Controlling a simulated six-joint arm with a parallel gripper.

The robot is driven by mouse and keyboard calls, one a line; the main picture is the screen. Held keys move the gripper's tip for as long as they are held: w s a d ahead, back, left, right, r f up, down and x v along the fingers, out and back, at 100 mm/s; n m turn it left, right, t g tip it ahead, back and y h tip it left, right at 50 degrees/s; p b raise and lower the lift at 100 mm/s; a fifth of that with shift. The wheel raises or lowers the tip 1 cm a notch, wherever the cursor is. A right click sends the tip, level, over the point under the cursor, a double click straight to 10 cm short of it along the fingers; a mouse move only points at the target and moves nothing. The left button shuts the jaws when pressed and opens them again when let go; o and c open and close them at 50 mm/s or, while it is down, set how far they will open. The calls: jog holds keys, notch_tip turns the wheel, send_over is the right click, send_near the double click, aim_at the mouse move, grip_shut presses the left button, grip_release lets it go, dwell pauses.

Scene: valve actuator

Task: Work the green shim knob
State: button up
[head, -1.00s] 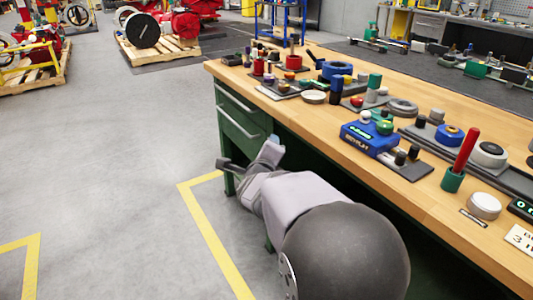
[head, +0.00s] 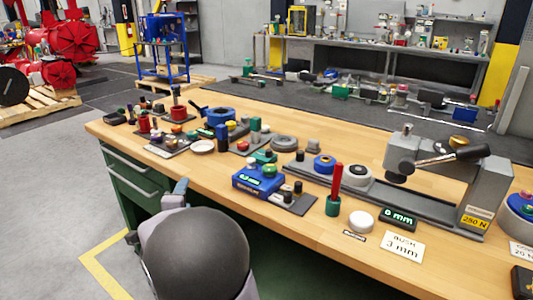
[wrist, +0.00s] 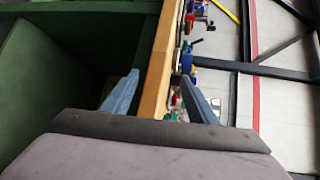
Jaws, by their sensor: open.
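A blue box (head: 259,181) with a lit green display stands on the wooden bench in the head view. A round green knob (head: 269,170) sits on its top; it looks like the green shim knob, but I cannot read a label. My gripper (head: 180,187) is at the bench's front edge, left of and nearer than the box, and mostly hidden behind my arm.
A red-handled green post (head: 334,190), a white disc (head: 361,221) and a grey press-like fixture (head: 487,190) stand right of the box. Small parts crowd the left. Green drawers (head: 135,180) are below the edge.

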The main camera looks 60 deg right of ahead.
aim_at(266, 173)
jog(key=s+d+r+n+g+h+p, duration=0.1)
jog(key=s+d+r+n+p, duration=0.1)
jog(key=s+p, duration=0.1)
jog(key=s+d+r+n+g+h+p, duration=0.1)
jog(key=s+d+r+n+h+p, duration=0.1)
jog(key=p, duration=0.3)
jog(key=s+d+r+n+g+h+p, duration=0.2)
jog(key=s+d+r+n+p, duration=0.1)
jog(key=s+d+r+p, duration=0.1)
jog(key=shift+p, duration=0.6)
jog(key=s+d+f+n+g, duration=0.1)
jog(key=s, duration=0.1)
jog(key=s+d+n+g+p, duration=0.1)
jog(key=s, duration=0.1)
jog(key=s+d+f+n+g, duration=0.1)
jog(key=s+n+g, duration=0.1)
jog(key=shift+f+h+p, duration=0.3)
jog(key=shift+h, duration=0.1)
jog(key=shift+s+d+f+n+g, duration=0.15)
jog(key=shift+s+n+g, duration=0.15)
jog(key=shift+s+g, duration=0.15)
jog(key=shift+w+d+p, duration=0.2)
jog(key=shift+d+p, duration=0.35)
jog(key=shift+d, duration=1.25)
jog(key=shift+w+d+p, duration=0.15)
jog(key=shift+d+p, duration=0.35)
jog(key=shift+d, duration=1.3)
jog(key=shift+c, duration=0.7)
jog(key=c, duration=0.9)
